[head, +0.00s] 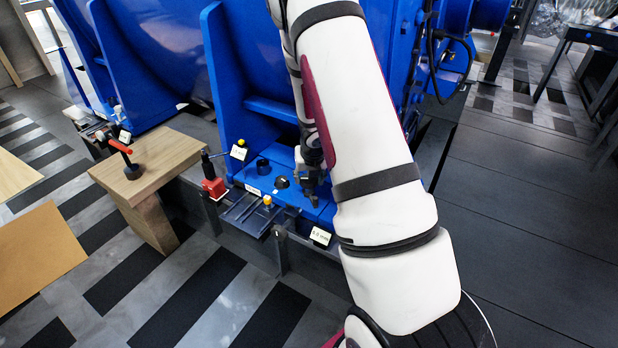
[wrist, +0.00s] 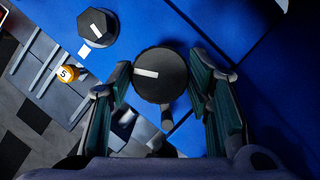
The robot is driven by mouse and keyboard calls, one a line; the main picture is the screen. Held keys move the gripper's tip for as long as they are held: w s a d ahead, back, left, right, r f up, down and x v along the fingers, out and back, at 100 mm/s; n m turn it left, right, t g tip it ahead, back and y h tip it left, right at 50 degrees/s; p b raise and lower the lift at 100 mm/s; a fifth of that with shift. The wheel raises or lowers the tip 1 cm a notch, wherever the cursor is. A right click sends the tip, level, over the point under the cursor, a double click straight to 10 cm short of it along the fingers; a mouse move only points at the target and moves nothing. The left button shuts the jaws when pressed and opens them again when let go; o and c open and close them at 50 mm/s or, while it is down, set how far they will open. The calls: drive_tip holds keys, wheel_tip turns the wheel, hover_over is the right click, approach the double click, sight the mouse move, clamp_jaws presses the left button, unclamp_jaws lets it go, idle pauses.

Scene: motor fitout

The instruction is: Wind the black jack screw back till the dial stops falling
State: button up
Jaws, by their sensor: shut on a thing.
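In the wrist view a round black screw head (wrist: 158,85) with a white stripe sits between the two fingers of my gripper (wrist: 168,82). I take it to be the jack screw; a short black stub sticks out below it. My gripper is shut on this head. Small gaps seem to show beside it, and the exact contact is hard to see. In the head view my gripper (head: 311,182) points down at the blue machine foot (head: 255,182), partly hidden by my arm. A small white display (head: 320,236) stands in front of the foot; its reading is too small to make out.
A hexagonal black head (wrist: 97,27) with a white stripe stands beside the foot's edge. A red block (head: 214,187) and a wooden stand (head: 147,172) with a red-handled tool are at left.

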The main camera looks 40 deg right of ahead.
sight(309, 179)
drive_tip(key=o, duration=1.1)
drive_tip(key=shift+o, duration=0.2)
wheel_tip(309, 179, up, 10)
idle(1.8)
